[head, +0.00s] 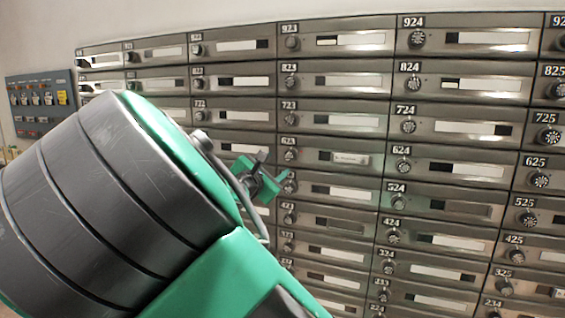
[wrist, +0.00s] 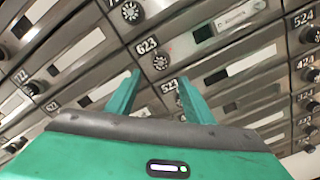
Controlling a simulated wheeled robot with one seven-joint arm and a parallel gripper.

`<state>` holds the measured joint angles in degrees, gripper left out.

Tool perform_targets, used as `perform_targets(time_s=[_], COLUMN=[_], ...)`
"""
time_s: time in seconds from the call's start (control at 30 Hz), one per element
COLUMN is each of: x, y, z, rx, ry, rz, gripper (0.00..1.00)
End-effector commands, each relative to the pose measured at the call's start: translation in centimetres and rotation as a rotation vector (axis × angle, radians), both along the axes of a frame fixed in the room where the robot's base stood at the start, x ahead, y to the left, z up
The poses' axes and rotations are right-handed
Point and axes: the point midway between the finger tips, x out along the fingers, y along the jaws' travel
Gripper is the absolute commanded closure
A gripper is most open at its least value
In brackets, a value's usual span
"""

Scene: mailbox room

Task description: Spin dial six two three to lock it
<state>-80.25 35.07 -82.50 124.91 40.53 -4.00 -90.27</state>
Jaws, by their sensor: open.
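The 623 dial (wrist: 161,62) is a small round dark knob with pale markings, just below its 623 label in the wrist view. In the head view the 623 dial (head: 290,155) sits on a grey metal mailbox door, just up and right of my gripper. My green gripper (head: 275,168) is open and empty. In the wrist view the fingers of my gripper (wrist: 159,76) are spread, with the dial just beyond and between their tips. I see no contact with the dial. The 523 dial (wrist: 180,98) is partly hidden by the right finger.
A wall of numbered mailboxes with similar dials fills the view. Dial 723 (head: 289,116) is above and dial 624 (head: 403,166) is to the right. A dark panel with switches (head: 38,103) is at the far left. My arm hides the lower-left mailboxes.

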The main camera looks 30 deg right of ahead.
Motion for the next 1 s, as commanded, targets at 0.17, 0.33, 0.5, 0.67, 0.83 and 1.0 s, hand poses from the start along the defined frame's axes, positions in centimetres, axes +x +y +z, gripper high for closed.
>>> perform_targets(time_s=[0.17, 0.33, 0.5, 0.67, 0.83, 1.0], x=[1.2, 2.7, 4.2, 5.3, 6.0, 6.2], y=[-1.9, -3.8, -5.8, -7.1, -7.9, -8.1], z=[0.0, -0.1, -0.1, -0.1, -0.1, -0.1], rx=[0.001, 0.004, 0.004, 0.004, 0.005, 0.005], ry=[0.000, 0.000, -0.001, 0.001, 0.000, 0.000], rz=[-0.006, -0.005, -0.007, -0.005, -0.003, -0.002], gripper=[0.52, 0.52, 0.52, 0.52, 0.52, 0.52])
